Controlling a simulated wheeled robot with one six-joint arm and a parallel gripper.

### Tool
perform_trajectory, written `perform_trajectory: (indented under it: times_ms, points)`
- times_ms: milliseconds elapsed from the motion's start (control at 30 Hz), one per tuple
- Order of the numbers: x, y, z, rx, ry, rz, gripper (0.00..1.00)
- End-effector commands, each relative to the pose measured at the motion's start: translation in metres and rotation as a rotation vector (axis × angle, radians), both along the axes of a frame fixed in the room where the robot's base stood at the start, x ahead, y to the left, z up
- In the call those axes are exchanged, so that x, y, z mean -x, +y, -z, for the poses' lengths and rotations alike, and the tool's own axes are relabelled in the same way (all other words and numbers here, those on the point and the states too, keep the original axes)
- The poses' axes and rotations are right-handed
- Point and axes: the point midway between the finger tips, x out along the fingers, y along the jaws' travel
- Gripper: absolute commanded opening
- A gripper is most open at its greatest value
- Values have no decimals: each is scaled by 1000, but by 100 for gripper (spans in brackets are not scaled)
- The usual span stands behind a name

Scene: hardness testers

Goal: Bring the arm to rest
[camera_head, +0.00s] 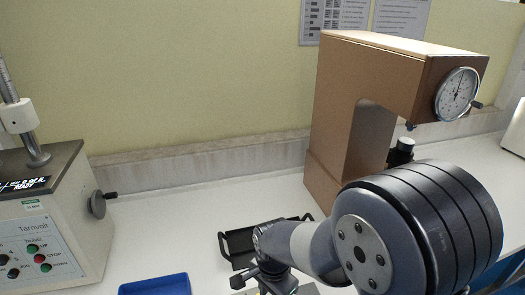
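My arm reaches in from the lower right, its large dark grey joint filling that corner. My gripper (264,281) hangs at the end of the arm, low in the middle of the picture, over the white bench (180,225). Its lower part is small, dark and cut close to the bottom edge, so I cannot tell whether its fingers are open or shut. I see no object clearly held in it.
A brown hardness tester (337,125) with a dial gauge (457,94) stands behind my arm. A grey Tarnovit tester (45,230) stands at left. A black tray (236,245) lies behind my gripper. A blue bin (155,287) sits at the bottom edge.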

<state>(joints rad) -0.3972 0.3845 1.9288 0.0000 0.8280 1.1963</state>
Motion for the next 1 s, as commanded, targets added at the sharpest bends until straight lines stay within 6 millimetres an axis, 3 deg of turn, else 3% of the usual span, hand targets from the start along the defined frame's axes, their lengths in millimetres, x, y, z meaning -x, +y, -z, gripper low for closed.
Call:
perform_trajectory:
  times_ms: [367,433,800,933,1000]
  points:
    - [-1,0,-78,-2,-5,0,41]
    - [1,0,-56,3,7,0,41]
    - [1,0,17,3,7,0,41]
    - [1,0,40,3,6,-1,41]
    - [-2,-2,34,0,0,-56,41]
